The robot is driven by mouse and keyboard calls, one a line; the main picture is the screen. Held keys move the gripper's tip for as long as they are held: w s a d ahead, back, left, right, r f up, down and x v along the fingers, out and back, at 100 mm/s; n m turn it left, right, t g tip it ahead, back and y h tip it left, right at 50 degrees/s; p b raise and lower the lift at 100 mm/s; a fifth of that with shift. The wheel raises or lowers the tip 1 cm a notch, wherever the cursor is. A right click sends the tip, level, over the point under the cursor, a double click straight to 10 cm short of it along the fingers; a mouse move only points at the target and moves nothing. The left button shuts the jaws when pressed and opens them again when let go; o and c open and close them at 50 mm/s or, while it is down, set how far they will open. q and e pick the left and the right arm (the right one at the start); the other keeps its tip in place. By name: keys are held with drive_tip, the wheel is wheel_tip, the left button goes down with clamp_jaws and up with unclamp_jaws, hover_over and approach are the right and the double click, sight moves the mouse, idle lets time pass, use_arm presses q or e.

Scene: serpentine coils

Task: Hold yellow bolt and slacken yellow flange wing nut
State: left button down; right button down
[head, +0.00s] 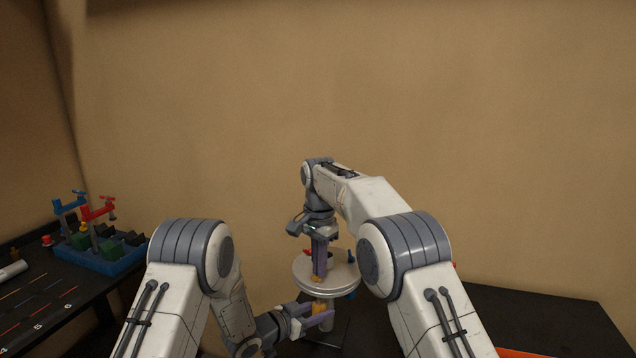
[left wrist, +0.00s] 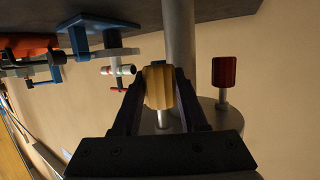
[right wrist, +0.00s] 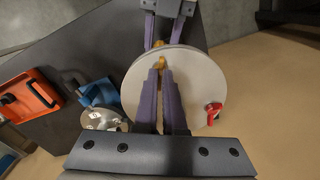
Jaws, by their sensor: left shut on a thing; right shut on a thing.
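A round pale flange disc (head: 300,277) stands on a post in the middle of the head view. My left gripper (head: 322,318) is below the disc, shut on the yellow bolt (head: 319,306). In the left wrist view the ribbed yellow bolt head (left wrist: 158,88) sits between the fingers, its shank running toward the disc. My right gripper (head: 318,270) comes down from above the disc. In the right wrist view its fingers (right wrist: 163,72) are shut on the yellow flange wing nut (right wrist: 161,63) near the disc's edge; the fingers partly hide the nut.
A red wing nut (right wrist: 213,112) sits on the disc, with a red bolt head (left wrist: 225,72) below it. A blue clamp fixture (right wrist: 98,93) and an orange tray (right wrist: 28,98) are nearby. A blue rack (head: 128,263) stands on the left table.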

use_arm(q)
drive_tip(key=shift+w+a+r, duration=0.1)
drive_tip(key=shift+a+r, duration=0.05)
use_arm(e)
drive_tip(key=shift+f+n, duration=0.25)
drive_tip(key=shift+n, duration=0.55)
drive_tip(key=n, duration=0.4)
drive_tip(key=shift+s, duration=0.1)
drive_tip(key=shift+n, duration=0.4)
drive_tip(key=n, duration=0.4)
drive_tip(key=shift+f+n, duration=0.1)
drive_tip(key=shift+n, duration=0.3)
